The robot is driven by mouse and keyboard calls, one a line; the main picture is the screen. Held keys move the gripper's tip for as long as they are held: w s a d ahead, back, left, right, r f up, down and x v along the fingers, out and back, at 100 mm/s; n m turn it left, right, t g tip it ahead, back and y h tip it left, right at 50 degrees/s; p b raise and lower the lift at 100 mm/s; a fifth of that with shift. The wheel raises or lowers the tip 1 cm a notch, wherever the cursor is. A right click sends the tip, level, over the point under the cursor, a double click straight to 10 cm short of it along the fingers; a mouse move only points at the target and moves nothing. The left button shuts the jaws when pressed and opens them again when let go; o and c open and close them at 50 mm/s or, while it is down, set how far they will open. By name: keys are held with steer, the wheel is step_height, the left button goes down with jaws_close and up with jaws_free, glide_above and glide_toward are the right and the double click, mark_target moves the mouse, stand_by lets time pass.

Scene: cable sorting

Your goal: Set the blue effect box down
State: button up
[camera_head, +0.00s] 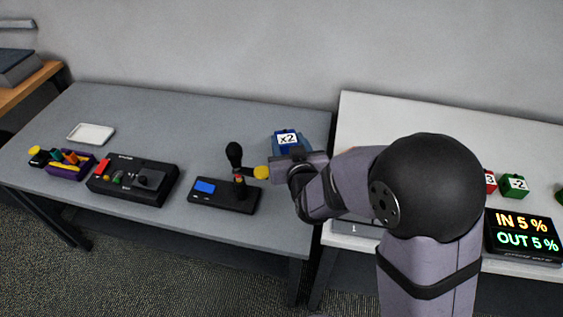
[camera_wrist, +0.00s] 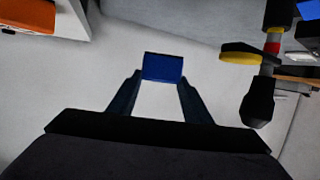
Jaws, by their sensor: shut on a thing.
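The blue effect box (camera_head: 287,138) carries a white "x2" label and is over the back right part of the grey table, against the wall side. My gripper (camera_head: 287,157) is at its near side, with the fingers mostly hidden by my wrist. In the wrist view, a blue face of the box (camera_wrist: 163,67) shows between the tips of my gripper (camera_wrist: 163,82), which is shut on it. Whether the box's underside touches the table cannot be told.
A black unit with a blue screen (camera_head: 222,195) and upright black-knobbed stick (camera_head: 235,155) stands close left of my gripper. A black console (camera_head: 133,180), purple holder (camera_head: 68,170) and white tray (camera_head: 91,133) are further left. The white table (camera_head: 400,115) holds a green box (camera_head: 514,186) and display (camera_head: 525,232).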

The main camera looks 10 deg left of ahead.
step_height(320, 180, down, 14)
steer(key=shift+f, duration=0.15)
steer(key=w, duration=0.2)
steer(key=w+a, duration=0.1)
steer(key=shift+a+r, duration=0.1)
steer(key=shift+r, duration=0.25)
steer(key=shift+w+a+p, duration=0.25)
steer(key=shift+w+p, duration=0.05)
steer(key=shift+w, duration=0.35)
steer(key=shift+w+a, duration=0.15)
steer(key=shift+w, duration=0.2)
steer(key=shift+p+x, duration=0.6)
steer(key=shift+x, duration=0.8)
steer(key=shift+f, duration=0.25)
